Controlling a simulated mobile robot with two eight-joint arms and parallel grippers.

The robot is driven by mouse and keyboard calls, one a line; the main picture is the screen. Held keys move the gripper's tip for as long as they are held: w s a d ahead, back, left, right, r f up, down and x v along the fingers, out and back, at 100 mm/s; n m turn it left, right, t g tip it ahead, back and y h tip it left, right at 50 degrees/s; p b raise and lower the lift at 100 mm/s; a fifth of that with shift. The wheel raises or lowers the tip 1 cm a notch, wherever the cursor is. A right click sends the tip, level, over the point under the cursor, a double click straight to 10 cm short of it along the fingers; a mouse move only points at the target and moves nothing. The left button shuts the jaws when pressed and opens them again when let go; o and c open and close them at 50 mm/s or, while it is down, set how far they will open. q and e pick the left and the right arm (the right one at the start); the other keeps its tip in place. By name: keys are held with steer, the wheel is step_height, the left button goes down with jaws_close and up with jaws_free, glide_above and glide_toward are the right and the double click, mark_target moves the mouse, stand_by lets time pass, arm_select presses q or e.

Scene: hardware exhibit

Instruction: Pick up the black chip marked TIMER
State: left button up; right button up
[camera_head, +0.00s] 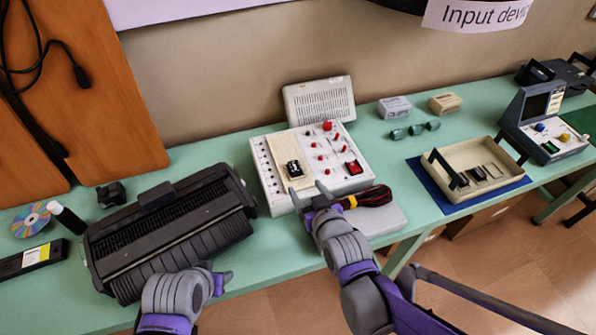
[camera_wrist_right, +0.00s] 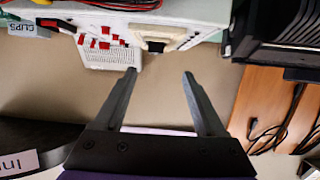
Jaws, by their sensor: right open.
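The black chip (camera_head: 294,169) sits on a beige board on top of the white control box (camera_head: 262,170); its marking is too small to read. My right gripper (camera_head: 311,194) is open and empty at the box's front edge, nearer to me than the chip. In the right wrist view, which looks upside down, the gap between the fingers (camera_wrist_right: 159,73) lines up roughly with a dark block, apparently the chip (camera_wrist_right: 155,46), apart from it. My left gripper (camera_head: 220,283) is low, by the front edge of the black printer; its jaw opening does not show clearly.
A screwdriver (camera_head: 370,197) with a red and black handle lies just right of my right gripper. The black printer (camera_head: 165,232) stands left of the box. A grey grilled unit (camera_head: 320,101) is behind it. A beige tray (camera_head: 500,156) is at right.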

mark_target(296, 170)
steer(key=x, duration=0.5)
steer(key=shift+d, duration=0.1)
steer(key=shift+d+x, duration=0.15)
steer(key=shift+x, duration=1.15)
steer(key=shift+d+x, duration=0.15)
steer(key=shift+x, duration=1.15)
jaws_close()
